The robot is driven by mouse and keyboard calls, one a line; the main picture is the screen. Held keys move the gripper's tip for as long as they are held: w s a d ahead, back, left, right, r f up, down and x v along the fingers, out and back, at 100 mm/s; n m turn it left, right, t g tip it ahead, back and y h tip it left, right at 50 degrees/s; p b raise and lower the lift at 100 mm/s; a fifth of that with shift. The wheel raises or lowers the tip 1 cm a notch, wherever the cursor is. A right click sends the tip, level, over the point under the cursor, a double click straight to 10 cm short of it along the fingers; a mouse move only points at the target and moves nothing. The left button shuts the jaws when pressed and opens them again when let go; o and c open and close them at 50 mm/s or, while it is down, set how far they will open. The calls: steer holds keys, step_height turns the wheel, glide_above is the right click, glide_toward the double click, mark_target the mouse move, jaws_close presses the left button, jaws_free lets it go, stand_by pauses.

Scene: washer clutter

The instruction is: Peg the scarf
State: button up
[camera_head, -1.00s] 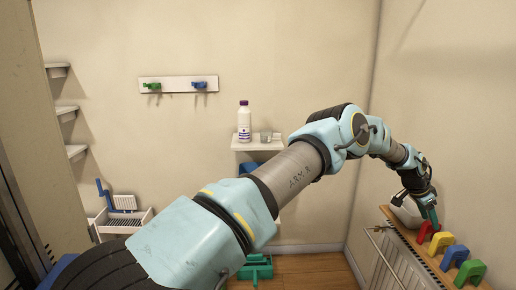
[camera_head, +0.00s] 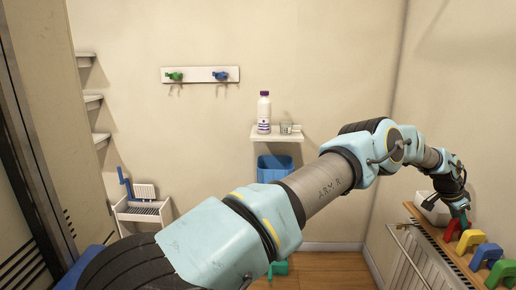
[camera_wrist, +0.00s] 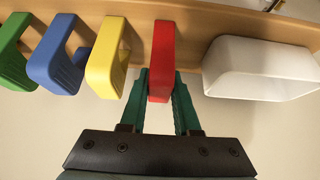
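A red peg (camera_head: 451,235) stands on the wooden shelf at the right, in a row with a yellow peg (camera_head: 470,240), a blue peg (camera_head: 487,255) and a green peg (camera_head: 501,274). My gripper (camera_wrist: 160,82) is at the red peg; its teal fingers lie close against both sides of the red peg (camera_wrist: 161,50) in the wrist view. The yellow peg (camera_wrist: 107,60) stands just left of the fingers there. I see no scarf in any view. Green and blue clips (camera_head: 220,76) hang on a white wall rail at the back.
A white bowl (camera_wrist: 262,68) sits on the shelf (camera_head: 432,231) right beside the red peg. A radiator (camera_head: 400,252) is below the shelf. A bottle (camera_head: 264,112) and glass stand on a small wall shelf, over a blue bin (camera_head: 274,168). A white rack (camera_head: 142,210) is at left.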

jaws_close()
steer(key=shift+r+p, duration=1)
steer(key=shift+r, duration=2.5)
